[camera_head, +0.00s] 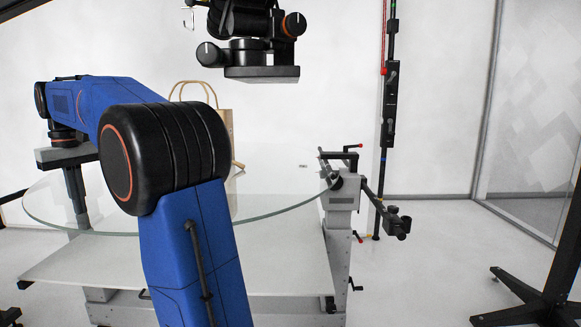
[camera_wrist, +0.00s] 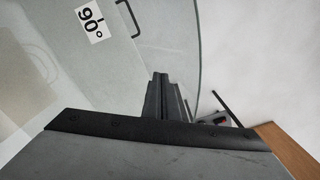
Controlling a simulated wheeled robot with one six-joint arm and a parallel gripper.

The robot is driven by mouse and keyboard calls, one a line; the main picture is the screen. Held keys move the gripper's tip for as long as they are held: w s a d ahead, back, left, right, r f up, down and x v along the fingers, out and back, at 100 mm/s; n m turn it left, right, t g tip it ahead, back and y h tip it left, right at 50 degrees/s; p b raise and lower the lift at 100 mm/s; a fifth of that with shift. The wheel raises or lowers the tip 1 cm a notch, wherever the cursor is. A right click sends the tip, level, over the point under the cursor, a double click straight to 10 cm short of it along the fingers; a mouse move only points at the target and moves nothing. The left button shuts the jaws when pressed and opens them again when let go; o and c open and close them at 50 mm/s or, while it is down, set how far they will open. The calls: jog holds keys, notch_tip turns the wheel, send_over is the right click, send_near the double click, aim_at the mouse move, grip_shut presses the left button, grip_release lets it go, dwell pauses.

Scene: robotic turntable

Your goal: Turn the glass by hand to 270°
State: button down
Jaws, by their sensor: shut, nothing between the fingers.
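The round clear glass (camera_head: 280,208) lies flat on the turntable, its near rim curving across the head view behind my blue arm. My gripper (camera_head: 82,222) points down at the glass's left side. In the wrist view the shut, empty fingers of my gripper (camera_wrist: 160,80) are just inside the curved rim of the glass (camera_wrist: 170,40). A white label reading 90° (camera_wrist: 90,22) and a black handle (camera_wrist: 132,18) show near them, a little apart from the fingers. Whether the fingertips touch the glass, I cannot tell.
A brown paper bag (camera_head: 228,125) stands behind my arm, partly hidden. A grey stand with clamps (camera_head: 341,200) is at the right rim. A black camera rig (camera_head: 258,45) hangs above. A dark pole (camera_head: 388,120) stands farther right. Floor at centre right is clear.

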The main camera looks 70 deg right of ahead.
aim_at(59, 206)
jog(key=shift+w, duration=0.3)
jog(key=shift+w+a, duration=0.1)
jog(key=shift+w, duration=1.75)
jog(key=shift+w, duration=1.45)
jog(key=shift+w+f, duration=0.1)
jog(key=shift+w, duration=0.25)
jog(key=shift+w, duration=0.1)
jog(key=shift+w+d, duration=0.15)
jog(key=shift+w, duration=0.7)
jog(key=shift+w+d, duration=0.1)
jog(key=shift+w, duration=0.7)
